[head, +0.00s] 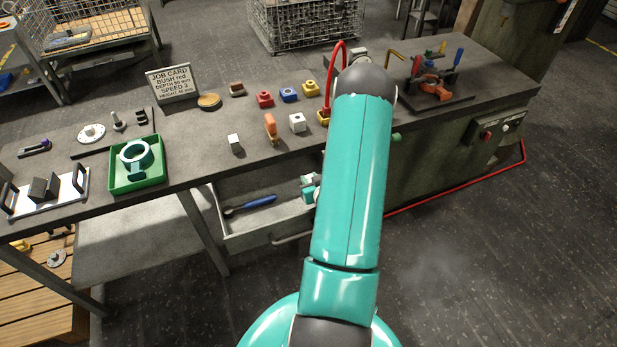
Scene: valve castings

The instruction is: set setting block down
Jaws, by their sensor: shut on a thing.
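My arm rises through the middle of the head view and covers most of its own far end. Only a small grey and teal part of my gripper (309,188) shows at the arm's left edge, in front of the bench and by the open drawer. The fingertips are not clear. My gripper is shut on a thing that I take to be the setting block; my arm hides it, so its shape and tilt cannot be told. The grey workbench (195,150) lies behind the gripper.
On the bench stand a small metal block (236,144), a white block (297,122), an orange piece (271,128), a green tray (138,187) with a ring, and a job card (172,84). The open drawer (262,222) holds a blue-handled tool (250,205). A red clamp fixture (432,86) stands right.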

